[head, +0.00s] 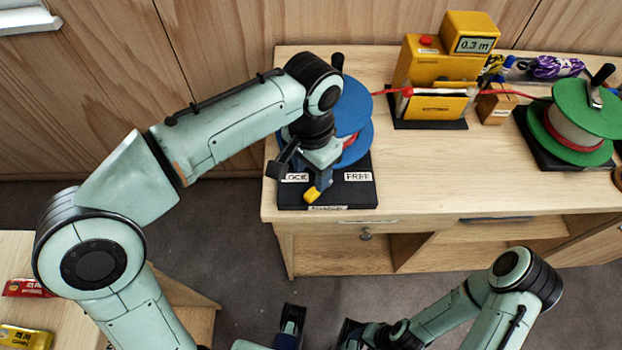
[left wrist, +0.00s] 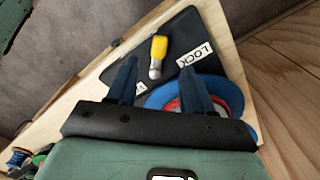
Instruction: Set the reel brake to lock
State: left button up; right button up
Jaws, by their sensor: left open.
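The blue reel (head: 354,112) stands on a black base (head: 345,198) at the left end of the bench, partly hidden by my left arm. The brake lever's yellow handle (head: 312,195) shows below my gripper, between the LOCK label (head: 295,178) and FREE label (head: 357,177); its exact setting I cannot tell. My left gripper (head: 300,172) is over the base. In the left wrist view, the yellow handle (left wrist: 158,48) lies beyond the open, empty fingers (left wrist: 157,82), with the LOCK label (left wrist: 195,55) to its right. My right gripper (head: 320,325) is low at the bottom, partly cut off.
A yellow meter box (head: 430,62) reading 0.3 m, a small cardboard box (head: 496,105) and a green reel (head: 575,120) stand to the right on the bench (head: 450,170). A red cord runs between the reels. The front of the bench top is mostly clear.

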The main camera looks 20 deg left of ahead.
pick_arm(q)
notch_tip(320, 180, up, 6)
jog(key=p, duration=0.1)
jog(key=shift+r, duration=0.15)
dwell(0.5)
